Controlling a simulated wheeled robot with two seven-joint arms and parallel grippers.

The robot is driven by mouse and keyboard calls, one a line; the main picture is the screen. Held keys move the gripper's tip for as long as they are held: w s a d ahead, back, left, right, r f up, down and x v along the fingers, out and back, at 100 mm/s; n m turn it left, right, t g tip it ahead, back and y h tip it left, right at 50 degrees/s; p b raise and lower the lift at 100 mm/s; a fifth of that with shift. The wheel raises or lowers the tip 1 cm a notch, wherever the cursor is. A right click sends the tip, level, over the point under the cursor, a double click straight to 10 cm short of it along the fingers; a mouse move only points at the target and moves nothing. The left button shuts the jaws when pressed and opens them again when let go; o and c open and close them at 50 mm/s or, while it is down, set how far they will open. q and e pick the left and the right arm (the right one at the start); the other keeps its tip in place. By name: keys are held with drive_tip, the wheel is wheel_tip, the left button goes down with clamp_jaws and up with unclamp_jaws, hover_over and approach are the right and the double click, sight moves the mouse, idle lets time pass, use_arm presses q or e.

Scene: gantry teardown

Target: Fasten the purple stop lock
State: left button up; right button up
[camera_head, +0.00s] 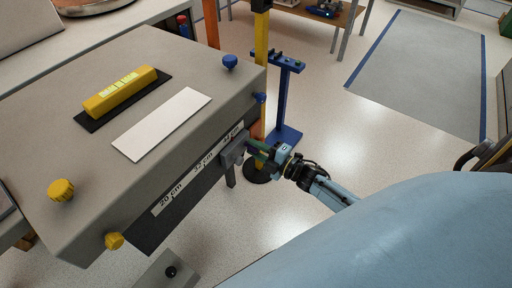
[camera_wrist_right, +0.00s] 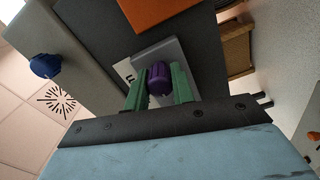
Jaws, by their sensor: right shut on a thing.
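The purple stop lock (camera_wrist_right: 159,76) is a ribbed knob on a grey stop block (camera_wrist_right: 158,52) in the right wrist view. My right gripper (camera_wrist_right: 158,91) has its two green fingers on either side of the knob, shut on it. In the head view the grey stop block (camera_head: 233,153) sits on the dark scale rail on the box's front face. My right gripper (camera_head: 254,150) reaches it from the right. The lock itself is hidden there by the fingers. How tight the lock sits cannot be told. My left gripper is not in view.
The large grey box (camera_head: 150,65) carries a yellow handle (camera_head: 120,92), a white plate (camera_head: 162,123), yellow knobs (camera_head: 61,190) and blue knobs (camera_head: 230,62). A blue stand (camera_head: 283,100) and a yellow post (camera_head: 261,45) stand behind the gripper. Open floor lies to the right.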

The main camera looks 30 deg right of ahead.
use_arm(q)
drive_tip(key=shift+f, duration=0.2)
use_arm(e)
drive_tip(key=shift+m, duration=0.3)
drive_tip(key=o, duration=1)
drive_tip(key=shift+s+d, duration=0.15)
drive_tip(key=shift+s, duration=0.15)
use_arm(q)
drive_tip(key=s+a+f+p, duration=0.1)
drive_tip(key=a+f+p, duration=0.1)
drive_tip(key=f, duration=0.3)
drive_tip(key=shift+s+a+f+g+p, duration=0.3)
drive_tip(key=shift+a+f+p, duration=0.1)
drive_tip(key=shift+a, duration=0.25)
use_arm(e)
drive_tip(key=v, duration=1.2)
drive_tip(key=shift+s+d, duration=0.1)
drive_tip(key=shift+s, duration=0.25)
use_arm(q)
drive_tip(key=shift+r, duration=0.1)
use_arm(e)
drive_tip(key=shift+r, duration=0.1)
